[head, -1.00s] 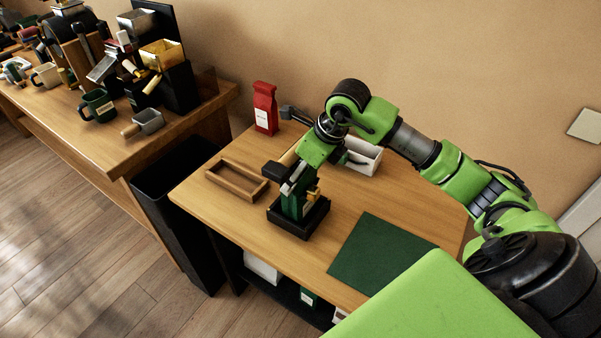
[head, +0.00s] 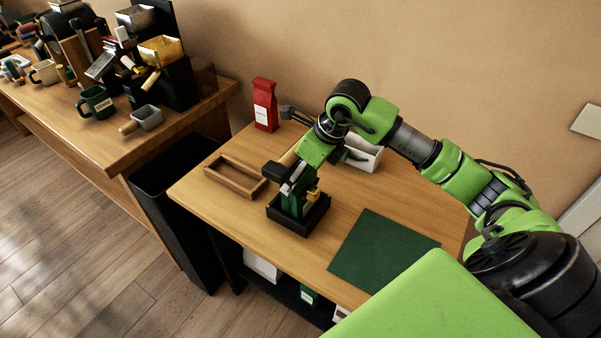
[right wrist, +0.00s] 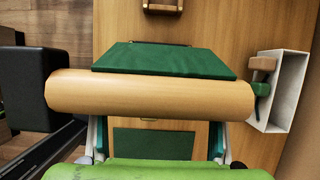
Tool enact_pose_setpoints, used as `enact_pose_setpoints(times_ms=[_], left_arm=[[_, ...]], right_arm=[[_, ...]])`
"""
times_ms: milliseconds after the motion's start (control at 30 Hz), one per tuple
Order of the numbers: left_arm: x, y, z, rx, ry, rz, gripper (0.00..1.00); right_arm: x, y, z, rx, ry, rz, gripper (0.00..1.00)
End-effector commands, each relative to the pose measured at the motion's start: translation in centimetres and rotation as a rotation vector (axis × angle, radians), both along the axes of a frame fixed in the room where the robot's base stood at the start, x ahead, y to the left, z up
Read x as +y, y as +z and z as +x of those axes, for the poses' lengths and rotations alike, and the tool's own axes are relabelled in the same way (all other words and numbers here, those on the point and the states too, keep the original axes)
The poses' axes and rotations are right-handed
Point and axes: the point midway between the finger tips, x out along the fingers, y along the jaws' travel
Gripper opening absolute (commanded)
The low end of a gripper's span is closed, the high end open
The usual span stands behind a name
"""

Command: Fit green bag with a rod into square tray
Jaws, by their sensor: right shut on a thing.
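The green bag (head: 291,203) stands in the black square tray (head: 299,227), with a small yellow piece on its side. In the right wrist view the bag's green face (right wrist: 165,60) shows just beyond a thick tan rod (right wrist: 150,95). The rod runs crosswise over the bag, and whether they touch is unclear. My right gripper (head: 290,178) is above the tray. It is shut on the rod, though the fingertips are mostly hidden behind it. A dark block sits by the rod's front end. My left gripper is out of view.
An empty wooden frame tray (head: 236,178) lies left of the black tray. A red bag (head: 265,106) and a white bin (head: 364,155) are at the back. A flat green mat (head: 384,250) lies front right. A black floor bin (head: 182,220) stands beside the table.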

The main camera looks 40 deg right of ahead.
Motion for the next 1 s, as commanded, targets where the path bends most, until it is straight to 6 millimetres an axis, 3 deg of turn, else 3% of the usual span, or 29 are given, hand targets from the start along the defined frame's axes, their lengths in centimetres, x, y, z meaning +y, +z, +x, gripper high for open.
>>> enact_pose_setpoints(times_ms=[1000], left_arm=[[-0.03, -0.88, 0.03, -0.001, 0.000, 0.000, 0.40]], right_arm=[[-0.01, -0.80, 0.09, -0.004, 0.000, 0.001, 0.14]])
